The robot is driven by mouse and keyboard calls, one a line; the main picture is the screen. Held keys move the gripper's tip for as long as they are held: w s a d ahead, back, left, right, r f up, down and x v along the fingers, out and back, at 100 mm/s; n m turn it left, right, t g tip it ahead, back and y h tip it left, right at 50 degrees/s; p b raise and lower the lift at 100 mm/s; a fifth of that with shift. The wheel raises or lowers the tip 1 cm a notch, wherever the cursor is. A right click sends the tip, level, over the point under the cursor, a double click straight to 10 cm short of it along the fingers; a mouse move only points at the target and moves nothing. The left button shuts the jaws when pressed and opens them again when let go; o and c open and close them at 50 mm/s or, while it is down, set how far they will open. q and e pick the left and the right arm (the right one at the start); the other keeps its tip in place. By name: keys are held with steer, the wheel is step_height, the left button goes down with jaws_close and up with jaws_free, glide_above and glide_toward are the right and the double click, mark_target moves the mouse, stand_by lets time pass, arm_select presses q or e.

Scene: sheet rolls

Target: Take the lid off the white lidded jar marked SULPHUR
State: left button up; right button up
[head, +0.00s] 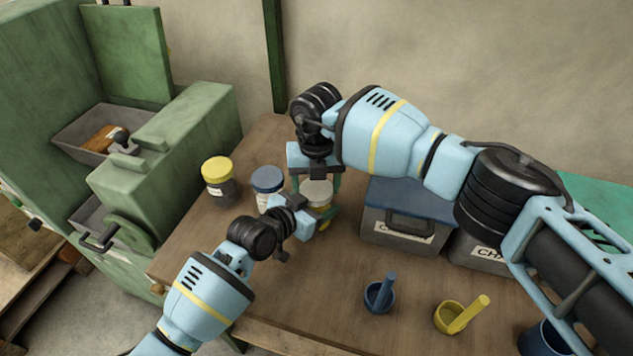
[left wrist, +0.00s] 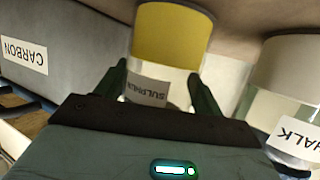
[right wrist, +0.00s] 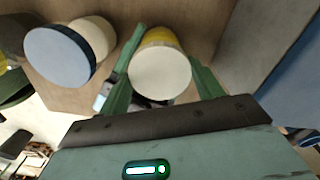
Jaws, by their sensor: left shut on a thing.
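The SULPHUR jar stands on the wooden bench, with yellow contents (head: 324,211) low in its clear body and a white lid (head: 316,189) on top. My left gripper (head: 306,216) is shut on the jar's body from the side. In the left wrist view the label (left wrist: 148,91) shows between its fingers (left wrist: 157,72), with the yellow contents beyond. My right gripper (head: 317,178) reaches down from above, its fingers spread to either side of the lid. The right wrist view shows the round lid (right wrist: 160,72) between these fingers; any contact is unclear.
A blue-lidded jar (head: 267,180) stands close left of the SULPHUR jar, with a yellow-lidded jar (head: 217,171) further left. A grey box with a blue lid (head: 410,197) stands at right. Blue (head: 378,297) and yellow (head: 450,318) mortars stand in front. Bare bench lies between.

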steer(key=c, duration=0.5)
steer(key=o, duration=1.1)
steer(key=shift+c, duration=0.2)
steer(key=shift+r, duration=0.15)
steer(key=shift+r, duration=2.2)
arm_select(q)
steer(key=o, duration=2)
steer(key=shift+c, duration=0.2)
steer(key=shift+s, duration=0.1)
